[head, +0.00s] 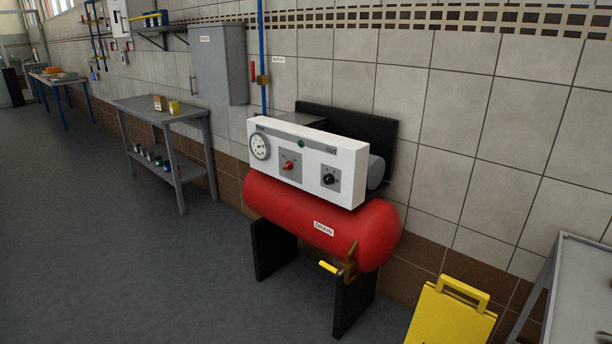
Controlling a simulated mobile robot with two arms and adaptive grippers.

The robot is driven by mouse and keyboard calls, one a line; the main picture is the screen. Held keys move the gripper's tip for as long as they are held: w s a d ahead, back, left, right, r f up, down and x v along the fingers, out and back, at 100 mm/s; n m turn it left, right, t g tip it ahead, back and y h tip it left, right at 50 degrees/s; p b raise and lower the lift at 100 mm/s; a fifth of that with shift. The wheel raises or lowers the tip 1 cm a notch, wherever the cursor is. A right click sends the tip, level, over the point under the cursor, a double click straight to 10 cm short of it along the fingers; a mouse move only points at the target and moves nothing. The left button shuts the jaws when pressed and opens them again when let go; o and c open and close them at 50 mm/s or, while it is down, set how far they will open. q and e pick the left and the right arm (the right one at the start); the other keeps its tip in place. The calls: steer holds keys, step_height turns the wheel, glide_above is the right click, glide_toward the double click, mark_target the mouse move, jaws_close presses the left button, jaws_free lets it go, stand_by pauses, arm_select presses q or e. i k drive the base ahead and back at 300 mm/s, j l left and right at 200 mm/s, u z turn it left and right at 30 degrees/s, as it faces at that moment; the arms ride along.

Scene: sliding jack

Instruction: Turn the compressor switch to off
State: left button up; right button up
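The compressor has a red tank (300,215) on dark legs, standing against the tiled wall near the middle of the head view. A white control panel (345,155) sits on top of the tank, with a round gauge (260,146) at its left. A red switch knob (288,165) is on a grey plate in the middle of the panel. A black knob (329,179) is on another grey plate to its right. The small lettering around both knobs is too small to read. Neither of my grippers shows in this view.
A yellow drain handle (329,267) sticks out low at the tank's front. A yellow floor sign (450,312) stands at the lower right, beside a grey table (590,290). A grey workbench (150,108) is to the left. The floor (130,270) in front is clear.

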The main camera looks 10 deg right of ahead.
mark_target(289, 166)
steer(key=i+j+z, duration=0.2)
steer(key=i, duration=0.3)
steer(key=i+j+z, duration=0.2)
steer(key=i, duration=0.25)
steer(key=i+j+z, duration=0.25)
steer(key=i, duration=0.25)
steer(key=l, duration=0.1)
